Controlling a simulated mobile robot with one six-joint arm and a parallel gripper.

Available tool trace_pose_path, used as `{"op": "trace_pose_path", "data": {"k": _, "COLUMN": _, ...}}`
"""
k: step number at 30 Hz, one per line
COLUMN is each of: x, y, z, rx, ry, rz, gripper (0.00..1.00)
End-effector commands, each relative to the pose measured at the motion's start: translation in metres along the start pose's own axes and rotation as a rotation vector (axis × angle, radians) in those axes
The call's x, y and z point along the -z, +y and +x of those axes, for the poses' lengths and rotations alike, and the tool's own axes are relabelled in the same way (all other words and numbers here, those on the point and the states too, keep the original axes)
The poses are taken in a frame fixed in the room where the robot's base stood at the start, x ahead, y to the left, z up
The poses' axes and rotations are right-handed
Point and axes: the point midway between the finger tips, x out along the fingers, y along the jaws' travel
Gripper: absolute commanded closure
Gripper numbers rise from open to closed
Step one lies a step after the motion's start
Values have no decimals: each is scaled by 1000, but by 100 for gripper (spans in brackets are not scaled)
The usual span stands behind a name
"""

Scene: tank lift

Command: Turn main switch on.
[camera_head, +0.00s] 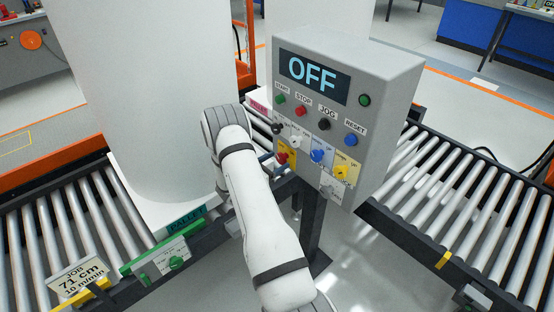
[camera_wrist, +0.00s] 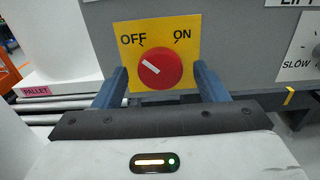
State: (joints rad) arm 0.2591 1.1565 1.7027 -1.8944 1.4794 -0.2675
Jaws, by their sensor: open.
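The main switch is a red round knob on a yellow plate marked OFF and ON, low on the left of the grey control box (camera_head: 370,75). The knob shows in the head view (camera_head: 282,158) and large in the wrist view (camera_wrist: 160,67). Its white mark points up-left, towards OFF. The display (camera_head: 313,76) reads OFF. My gripper (camera_wrist: 160,87) is open, its two blue-grey fingers on the left and right of the knob with gaps. It also shows in the head view (camera_head: 273,165), in front of the knob. I cannot tell how deep the fingers reach.
Other knobs sit close by: a black one (camera_head: 277,128), a blue one (camera_head: 317,156) and a yellow one (camera_head: 341,172). Above are several push buttons, one red (camera_head: 300,111). Roller conveyors (camera_head: 450,190) lie on both sides. A big white tank (camera_head: 150,90) stands left.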

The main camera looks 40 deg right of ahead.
Motion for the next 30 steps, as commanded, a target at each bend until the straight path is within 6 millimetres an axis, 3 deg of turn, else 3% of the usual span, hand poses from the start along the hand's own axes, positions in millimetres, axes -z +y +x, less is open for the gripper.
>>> {"op": "trace_pose_path", "data": {"k": 12, "x": 0, "y": 0, "z": 10, "rx": -1, "ry": 1, "rz": 0, "gripper": 35}}
{"op": "trace_pose_path", "data": {"k": 28, "x": 0, "y": 1, "z": 9, "rx": -2, "ry": 0, "rz": 0, "gripper": 78}}
{"op": "trace_pose_path", "data": {"k": 30, "x": 0, "y": 1, "z": 9, "rx": -2, "ry": 0, "rz": 1, "gripper": 78}}
